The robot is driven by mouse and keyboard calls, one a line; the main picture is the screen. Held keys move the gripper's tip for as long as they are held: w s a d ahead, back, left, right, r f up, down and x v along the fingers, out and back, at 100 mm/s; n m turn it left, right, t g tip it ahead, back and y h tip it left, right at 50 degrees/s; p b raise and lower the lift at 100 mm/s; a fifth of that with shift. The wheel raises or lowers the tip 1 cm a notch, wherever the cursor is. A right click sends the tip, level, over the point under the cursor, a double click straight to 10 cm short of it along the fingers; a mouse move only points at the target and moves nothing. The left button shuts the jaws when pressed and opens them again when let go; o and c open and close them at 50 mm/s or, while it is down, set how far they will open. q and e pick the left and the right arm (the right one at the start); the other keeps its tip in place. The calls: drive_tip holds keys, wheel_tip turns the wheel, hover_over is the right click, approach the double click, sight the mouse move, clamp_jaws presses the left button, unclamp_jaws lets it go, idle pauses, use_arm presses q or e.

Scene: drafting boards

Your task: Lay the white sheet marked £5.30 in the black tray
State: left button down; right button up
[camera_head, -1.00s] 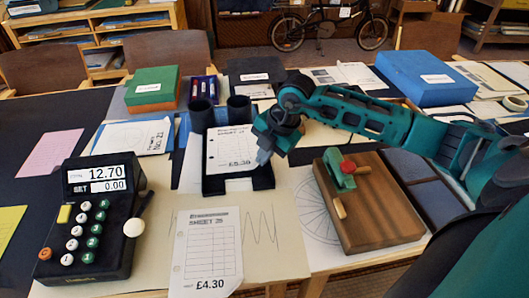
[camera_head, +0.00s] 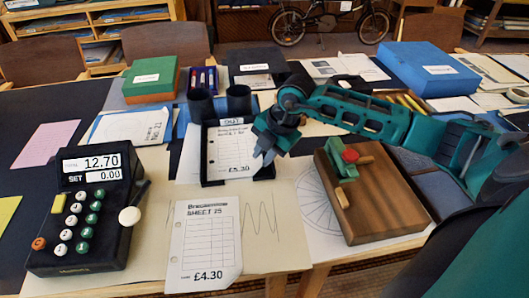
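The white sheet marked £5.30 (camera_head: 228,148) lies printed side up within the black tray (camera_head: 207,181), its lower edge near the tray's front. The tray's OUT label shows above the sheet's top edge. My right gripper (camera_head: 265,155) is at the sheet's right edge, over the tray's right side, with its grey fingertips pointing down. I cannot tell whether its fingers are apart or closed on the paper. My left gripper is out of view.
A sheet marked £4.30 (camera_head: 207,240) lies in front of the tray. A black till (camera_head: 85,225) stands at left, a wooden block with a green clamp (camera_head: 375,200) at right. Two dark cups (camera_head: 201,105) stand behind the tray. A blue box (camera_head: 428,75) is at back right.

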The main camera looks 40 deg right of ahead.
drive_tip(key=shift+o, duration=0.6)
drive_tip(key=shift+s+d+r, duration=0.1)
drive_tip(key=shift+r, duration=0.2)
use_arm(q)
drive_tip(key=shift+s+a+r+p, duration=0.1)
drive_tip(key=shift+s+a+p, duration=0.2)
drive_tip(key=shift+p, duration=0.35)
use_arm(e)
drive_tip(key=v, duration=1.2)
drive_tip(key=shift+r, duration=0.15)
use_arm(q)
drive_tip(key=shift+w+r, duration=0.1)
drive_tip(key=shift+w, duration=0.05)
